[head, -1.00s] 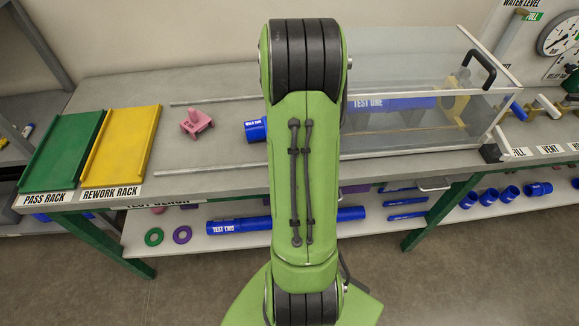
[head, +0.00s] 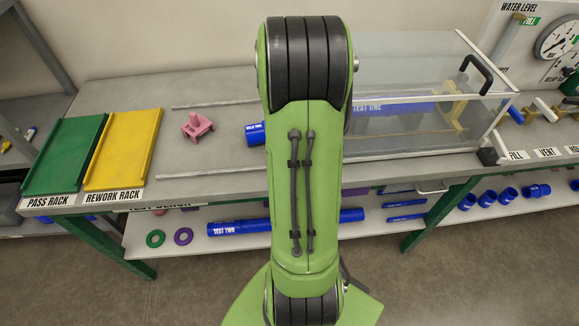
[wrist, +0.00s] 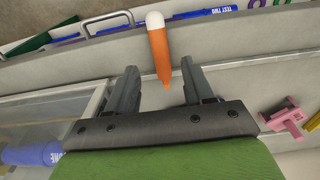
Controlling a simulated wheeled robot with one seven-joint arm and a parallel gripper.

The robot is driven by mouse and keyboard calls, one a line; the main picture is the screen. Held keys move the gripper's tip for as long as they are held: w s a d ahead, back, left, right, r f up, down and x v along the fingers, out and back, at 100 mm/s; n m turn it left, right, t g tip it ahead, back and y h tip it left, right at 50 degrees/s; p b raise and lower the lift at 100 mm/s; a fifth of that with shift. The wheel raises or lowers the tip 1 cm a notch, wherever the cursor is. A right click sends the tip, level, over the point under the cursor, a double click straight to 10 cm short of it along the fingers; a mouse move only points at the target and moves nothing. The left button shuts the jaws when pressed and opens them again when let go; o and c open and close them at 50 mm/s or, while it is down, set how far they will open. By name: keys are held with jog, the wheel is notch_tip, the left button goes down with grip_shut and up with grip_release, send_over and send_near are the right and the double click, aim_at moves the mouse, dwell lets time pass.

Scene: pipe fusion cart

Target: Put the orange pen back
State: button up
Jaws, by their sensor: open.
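The orange pen (wrist: 159,49) shows in the wrist view, with a white end at the top and a tapered tip pointing down the picture. My gripper (wrist: 158,72) is open, and in the picture the pen lies between its two fingers with a gap on each side. I cannot tell whether the pen is at the fingers' depth or farther off, or whether it touches the bench. In the head view my green arm hides the gripper and the pen. A pink stand (head: 196,126) sits on the bench; it also shows at the right of the wrist view (wrist: 286,117).
A clear tank (head: 400,75) holding a blue pipe stands right of my arm. Green (head: 62,155) and yellow (head: 122,148) racks lie at the bench's left end. A lower shelf (head: 190,247) carries blue pipes and rings. The bench around the pink stand is mostly clear.

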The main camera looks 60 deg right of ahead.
notch_tip(320, 180, up, 8)
jog(key=p, duration=0.1)
jog(key=w+a+r+n+t, duration=0.1)
jog(key=a+r+n, duration=0.1)
jog(key=a+r, duration=0.35)
jog(key=w+a+r+n+t, duration=0.1)
jog(key=a+r+n, duration=0.1)
jog(key=a, duration=0.6)
jog(key=s+a+r+n+t, duration=0.3)
jog(key=s+a+n, duration=0.2)
jog(key=a, duration=0.7)
jog(key=shift+s+a+r+n+y, duration=0.15)
jog(key=shift+s+a+n+y, duration=0.2)
jog(key=shift+s, duration=0.35)
jog(key=shift+d, duration=0.25)
